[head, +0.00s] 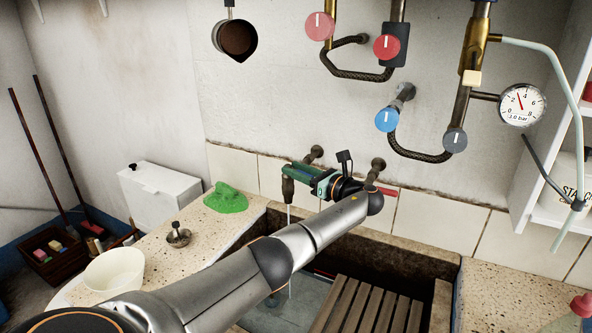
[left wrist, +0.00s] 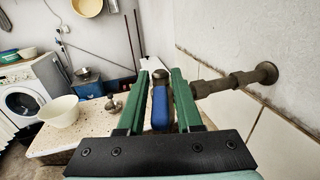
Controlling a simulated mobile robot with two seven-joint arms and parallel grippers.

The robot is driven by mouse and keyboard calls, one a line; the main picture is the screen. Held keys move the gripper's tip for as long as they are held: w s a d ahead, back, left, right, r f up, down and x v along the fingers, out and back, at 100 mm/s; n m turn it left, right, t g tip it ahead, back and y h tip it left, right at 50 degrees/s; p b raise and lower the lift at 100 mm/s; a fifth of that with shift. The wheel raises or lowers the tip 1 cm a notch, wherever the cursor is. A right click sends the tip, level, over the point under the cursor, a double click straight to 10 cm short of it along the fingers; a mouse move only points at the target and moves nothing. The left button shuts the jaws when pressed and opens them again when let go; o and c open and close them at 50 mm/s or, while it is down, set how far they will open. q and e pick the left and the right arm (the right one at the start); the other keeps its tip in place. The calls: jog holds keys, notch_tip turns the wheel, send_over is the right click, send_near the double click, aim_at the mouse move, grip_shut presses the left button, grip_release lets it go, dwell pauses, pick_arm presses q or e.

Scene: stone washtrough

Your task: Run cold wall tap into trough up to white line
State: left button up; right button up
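The cold wall tap (head: 288,190) sticks out from the tiled wall above the trough. Its blue handle (left wrist: 160,108) shows in the left wrist view between the green fingers of my left gripper (left wrist: 160,95). The fingers stand on both sides of the handle, with narrow gaps showing. In the head view my left gripper (head: 302,180) is at the tap and partly covers it. A thin pale stream (head: 289,220) falls from the spout. Grey-blue water shows in the stone trough (head: 420,263), partly hidden by my arm. I cannot make out the white line. My right gripper is out of view.
A second wall tap (head: 377,168) is right of my gripper. A slatted wooden rack (head: 365,308) sits in the trough. A green cloth (head: 226,198), a metal plug-like piece (head: 178,236) and a cream bowl (head: 115,270) are on the left ledge. Pipes and a gauge (head: 522,105) hang above.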

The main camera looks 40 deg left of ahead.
pick_arm(q)
jog(key=shift+o, duration=1)
jog(key=shift+r, duration=0.15)
notch_tip(320, 180, up, 3)
jog(key=shift+s+d+r+p, duration=0.1)
jog(key=shift+r+p, duration=0.05)
jog(key=shift+p, duration=0.2)
jog(key=s+d+r+p, duration=0.1)
jog(key=s+d+r, duration=0.8)
jog(key=s, duration=0.1)
jog(key=shift+r, duration=0.2)
jog(key=shift+s+d, duration=0.1)
